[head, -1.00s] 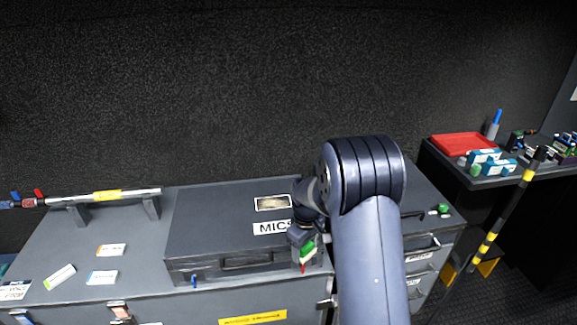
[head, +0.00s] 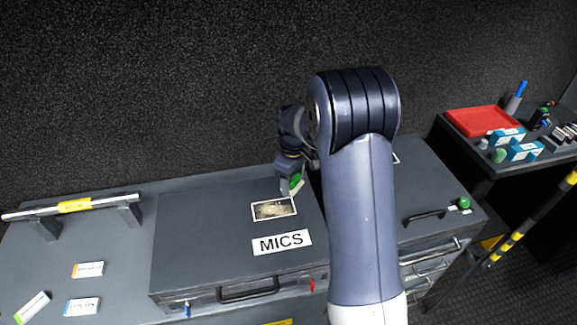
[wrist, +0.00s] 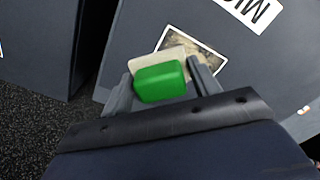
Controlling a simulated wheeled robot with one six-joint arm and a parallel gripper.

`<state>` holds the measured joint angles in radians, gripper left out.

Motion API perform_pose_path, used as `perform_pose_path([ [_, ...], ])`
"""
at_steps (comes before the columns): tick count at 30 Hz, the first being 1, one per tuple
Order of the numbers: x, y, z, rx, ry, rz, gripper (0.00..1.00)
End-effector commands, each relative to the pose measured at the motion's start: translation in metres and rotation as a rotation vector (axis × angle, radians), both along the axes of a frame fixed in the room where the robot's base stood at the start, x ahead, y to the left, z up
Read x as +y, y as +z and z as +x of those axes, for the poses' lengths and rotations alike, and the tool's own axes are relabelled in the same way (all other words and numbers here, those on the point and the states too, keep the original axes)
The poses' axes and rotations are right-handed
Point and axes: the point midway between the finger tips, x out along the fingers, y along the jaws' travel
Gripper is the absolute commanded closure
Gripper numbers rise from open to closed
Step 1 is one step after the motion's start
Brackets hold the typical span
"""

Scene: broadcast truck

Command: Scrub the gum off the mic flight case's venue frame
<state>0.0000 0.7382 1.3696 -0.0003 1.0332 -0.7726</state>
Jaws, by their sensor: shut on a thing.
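The grey mic flight case (head: 190,235) lies closed on the counter, with a white MICS label (head: 282,242) on its lid. The venue frame (head: 274,209) is a white-bordered panel behind the label, with a brownish, blotchy inside; it also shows in the wrist view (wrist: 203,52). I cannot pick out the gum separately from the blotches. My gripper (head: 291,188) is shut on a green scrubber (wrist: 160,82) with a cream pad. It is at the frame's upper right edge in the head view. The pad overlaps the frame in the wrist view; I cannot tell if they touch.
A rail with a yellow label (head: 75,206) stands on the left of the counter, near several small labelled boxes (head: 88,270). A side table on the right holds a red tray (head: 484,121) and blue boxes. A striped pole (head: 530,220) leans before it.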

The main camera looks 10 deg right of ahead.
Motion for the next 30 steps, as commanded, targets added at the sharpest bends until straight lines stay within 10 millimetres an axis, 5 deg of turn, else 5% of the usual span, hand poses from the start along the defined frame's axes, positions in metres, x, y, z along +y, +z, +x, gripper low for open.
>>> perform_pose_path([
  [21,0.0,-0.057,0.0,0.0,0.0,0.0,0.6],
  [30,0.0,-0.06,0.0,0.0,0.0,0.0,0.6],
])
